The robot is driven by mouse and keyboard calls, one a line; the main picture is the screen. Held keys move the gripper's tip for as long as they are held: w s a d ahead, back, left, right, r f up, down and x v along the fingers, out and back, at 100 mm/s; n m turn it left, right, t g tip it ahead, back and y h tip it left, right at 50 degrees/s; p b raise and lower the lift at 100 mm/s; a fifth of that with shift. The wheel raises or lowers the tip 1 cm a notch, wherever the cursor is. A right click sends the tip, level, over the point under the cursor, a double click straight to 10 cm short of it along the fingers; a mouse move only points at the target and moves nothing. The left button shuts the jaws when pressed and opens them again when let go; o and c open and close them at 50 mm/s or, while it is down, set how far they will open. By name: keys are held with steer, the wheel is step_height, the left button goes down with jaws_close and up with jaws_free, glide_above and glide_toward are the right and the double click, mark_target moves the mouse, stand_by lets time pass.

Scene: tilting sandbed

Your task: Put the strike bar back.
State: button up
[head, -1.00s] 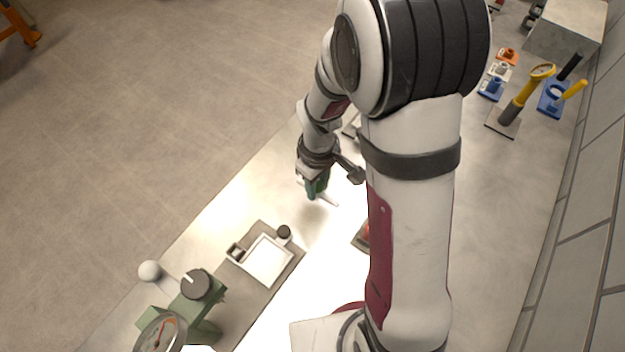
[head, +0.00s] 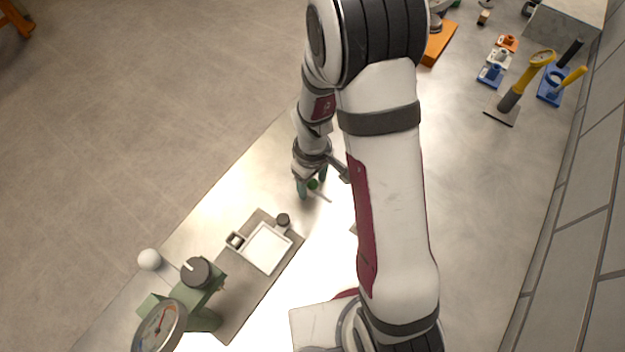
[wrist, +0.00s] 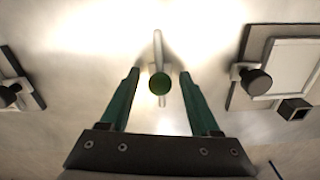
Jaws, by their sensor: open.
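The strike bar, a thin pale metal bar (wrist: 157,48) with a round green knob (wrist: 159,84), is at the middle of the wrist view. My gripper (wrist: 159,74) is open, with one green finger on each side of the knob and a gap showing on both sides. In the head view the green knob (head: 313,184) shows between the fingers of my gripper (head: 312,187), and the bar (head: 326,197) sticks out to the lower right. I cannot tell whether the bar touches the bench.
A white-framed tray (head: 246,258) on a grey plate has a dark knob (head: 283,219) and a small square socket (head: 235,240). A green stand with a dial gauge (head: 160,328) is at lower left. Blue, white and orange fixtures (head: 490,74) stand at upper right. Bright bench surrounds the bar.

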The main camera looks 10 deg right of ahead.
mark_target(313, 181)
step_height(313, 181, up, 12)
steer(key=s+r+m+y, duration=0.1)
steer(key=s+r+m, duration=0.3)
steer(key=s, duration=0.5)
steer(key=s+r+m, duration=0.4)
steer(key=s+m, duration=0.4)
steer(key=s, duration=0.2)
steer(key=shift+r+m+y, duration=0.4)
